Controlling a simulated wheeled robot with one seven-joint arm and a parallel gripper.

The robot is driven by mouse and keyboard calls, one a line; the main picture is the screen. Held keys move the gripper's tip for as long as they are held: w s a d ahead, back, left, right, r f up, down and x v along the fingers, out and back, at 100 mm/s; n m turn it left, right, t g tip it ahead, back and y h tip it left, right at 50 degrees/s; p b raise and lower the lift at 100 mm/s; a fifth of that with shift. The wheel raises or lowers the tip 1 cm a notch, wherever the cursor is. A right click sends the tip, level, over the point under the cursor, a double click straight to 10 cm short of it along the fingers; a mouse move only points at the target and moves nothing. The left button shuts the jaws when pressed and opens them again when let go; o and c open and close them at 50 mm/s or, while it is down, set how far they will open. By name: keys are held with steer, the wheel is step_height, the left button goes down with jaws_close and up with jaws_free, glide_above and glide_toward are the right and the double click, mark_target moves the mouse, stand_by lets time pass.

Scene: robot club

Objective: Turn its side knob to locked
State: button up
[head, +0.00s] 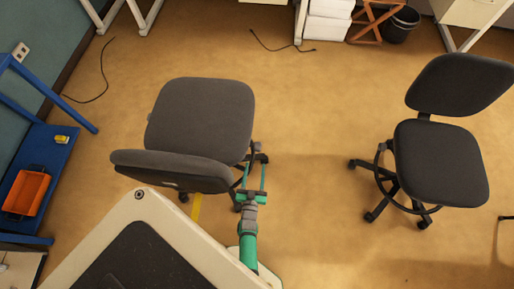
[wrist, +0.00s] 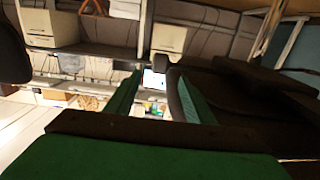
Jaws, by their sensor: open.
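A dark grey office chair (head: 200,118) stands left of centre in the head view, with its backrest (head: 172,171) toward me. A small dark part, seemingly its side knob (head: 256,147), sticks out at the right of the seat. My green gripper (head: 255,167) is open beside the seat's right edge, its fingers pointing at that part. In the wrist view a small dark block, probably the same knob (wrist: 161,60), shows beyond and between the fingertips (wrist: 155,74). The dark seat (wrist: 235,85) fills the right there. I cannot tell contact or the knob's setting.
A second dark office chair (head: 440,165) stands at the right. A blue bench (head: 42,165) with an orange tray (head: 27,192) is at the left. A pale table corner (head: 150,215) is in front. Cables (head: 280,47) lie on the otherwise open floor.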

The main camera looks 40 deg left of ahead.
mark_target(258, 148)
steer(key=x, duration=1)
steer(key=shift+a, duration=0.2)
steer(key=shift+w+a, duration=0.25)
steer(key=shift+a, duration=0.05)
steer(key=shift+w+d, duration=0.1)
steer(key=shift+d, duration=0.1)
steer(key=c, duration=1)
